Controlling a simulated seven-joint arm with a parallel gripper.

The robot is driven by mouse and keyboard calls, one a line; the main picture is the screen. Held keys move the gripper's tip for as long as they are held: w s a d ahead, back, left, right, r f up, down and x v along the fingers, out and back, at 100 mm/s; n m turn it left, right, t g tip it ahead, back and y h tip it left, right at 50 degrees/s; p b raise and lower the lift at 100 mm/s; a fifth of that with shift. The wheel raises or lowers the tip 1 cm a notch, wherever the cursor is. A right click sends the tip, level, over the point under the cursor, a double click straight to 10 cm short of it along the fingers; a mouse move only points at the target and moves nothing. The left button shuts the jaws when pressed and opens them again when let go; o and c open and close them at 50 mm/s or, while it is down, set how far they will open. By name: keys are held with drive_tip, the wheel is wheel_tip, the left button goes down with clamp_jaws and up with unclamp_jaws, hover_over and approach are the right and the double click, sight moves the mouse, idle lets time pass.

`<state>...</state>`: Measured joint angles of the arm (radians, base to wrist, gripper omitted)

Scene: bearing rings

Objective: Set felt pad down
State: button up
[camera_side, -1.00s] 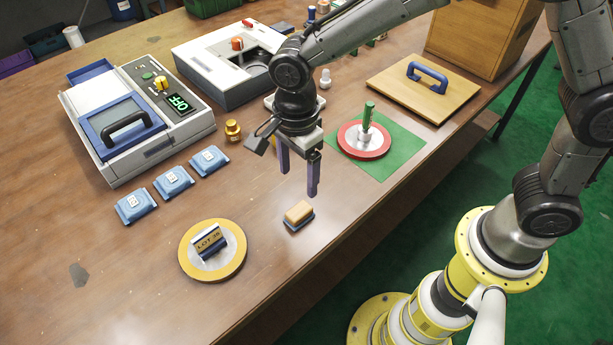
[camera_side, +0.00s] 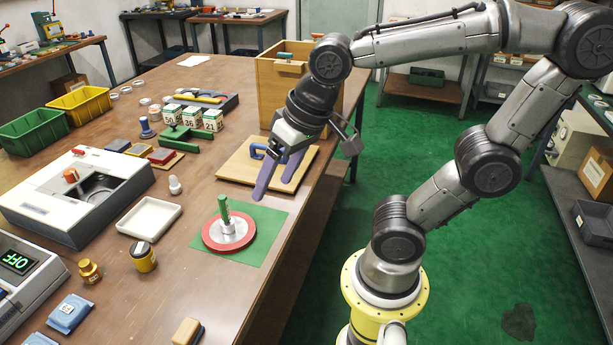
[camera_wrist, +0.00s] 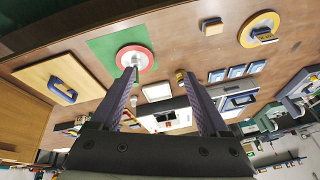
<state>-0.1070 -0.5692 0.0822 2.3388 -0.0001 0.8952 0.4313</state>
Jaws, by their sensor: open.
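My gripper (camera_side: 275,183) is open and empty, above the near part of a wooden board with a blue handle (camera_side: 262,152). In the wrist view its two purple fingers (camera_wrist: 157,74) stand wide apart with nothing between them. A small tan block on a dark blue base (camera_side: 187,332) lies on the table, cut by the bottom edge; it also shows in the wrist view (camera_wrist: 212,27). It may be the felt pad, but I cannot tell for sure. A flat green square (camera_side: 265,248) lies under a red-rimmed disc (camera_side: 213,240) with a green-handled peg.
A wooden cabinet (camera_side: 275,85) stands behind the board. A white tray (camera_side: 150,217), a brass-coloured jar (camera_side: 143,258) and a grey-white machine (camera_side: 80,190) are to the left. A yellow-rimmed disc (camera_wrist: 247,30) shows in the wrist view.

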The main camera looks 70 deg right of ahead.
drive_tip(key=s+n, duration=0.1)
drive_tip(key=s+d+n, duration=0.1)
drive_tip(key=s, duration=0.1)
drive_tip(key=s+d+n+t, duration=0.1)
drive_tip(key=shift+s+d+f+n, duration=0.1)
drive_tip(key=shift+s+f+n, duration=0.1)
drive_tip(key=shift+s+n, duration=0.15)
idle(1.0)
